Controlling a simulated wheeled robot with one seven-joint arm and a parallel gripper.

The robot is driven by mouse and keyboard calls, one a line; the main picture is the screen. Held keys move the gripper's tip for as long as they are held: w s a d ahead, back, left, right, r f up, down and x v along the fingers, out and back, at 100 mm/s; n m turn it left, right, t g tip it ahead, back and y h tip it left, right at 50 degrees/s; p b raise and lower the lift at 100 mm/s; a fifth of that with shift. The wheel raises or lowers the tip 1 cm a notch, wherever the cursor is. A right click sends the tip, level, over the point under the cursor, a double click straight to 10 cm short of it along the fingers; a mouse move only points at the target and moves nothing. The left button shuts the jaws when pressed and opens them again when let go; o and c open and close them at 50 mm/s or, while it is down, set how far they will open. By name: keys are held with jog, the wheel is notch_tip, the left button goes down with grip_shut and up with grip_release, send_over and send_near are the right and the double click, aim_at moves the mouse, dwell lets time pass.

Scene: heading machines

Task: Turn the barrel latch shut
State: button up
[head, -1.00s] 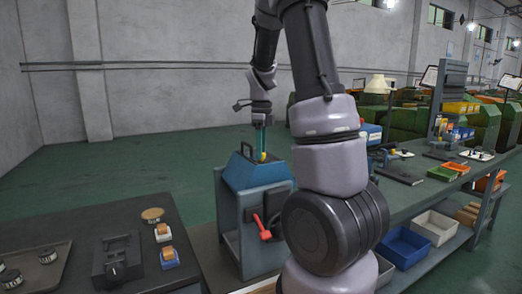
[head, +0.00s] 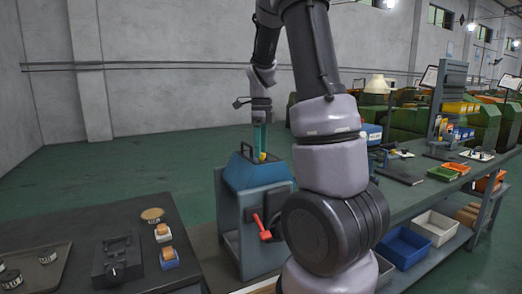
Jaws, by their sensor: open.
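My gripper (head: 260,151) points straight down with its teal fingers over the blue-topped machine (head: 240,177) in the middle. It is open. A small yellow part (head: 263,156) shows at the fingertips, on top of the machine. It may belong to the barrel latch, but it is too small to tell, and so is how far it is turned. I cannot tell whether the fingers touch it. A red-handled lever (head: 262,228) on a dark mount sits on the machine's front, well below my gripper.
A dark table (head: 65,229) at the left holds a black fixture (head: 117,259), a tray (head: 40,268) with round parts, and small blocks. A long bench (head: 411,187) with bins stands at the right. A black handle (head: 246,150) rises beside my fingers.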

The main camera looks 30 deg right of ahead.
notch_tip(320, 180, up, 10)
dwell(0.4)
dwell(0.3)
jog(key=s+a+r+n+t+y, duration=0.1)
jog(key=s+a+r+n+t, duration=0.1)
jog(key=s+a+n, duration=0.4)
jog(key=s+a+r+n+t, duration=0.2)
jog(key=s+a+n+t, duration=0.3)
jog(key=s+n, duration=0.8)
jog(key=shift+s+a+n+y, duration=0.4)
jog(key=shift+a+n, duration=0.65)
jog(key=shift+n, duration=0.85)
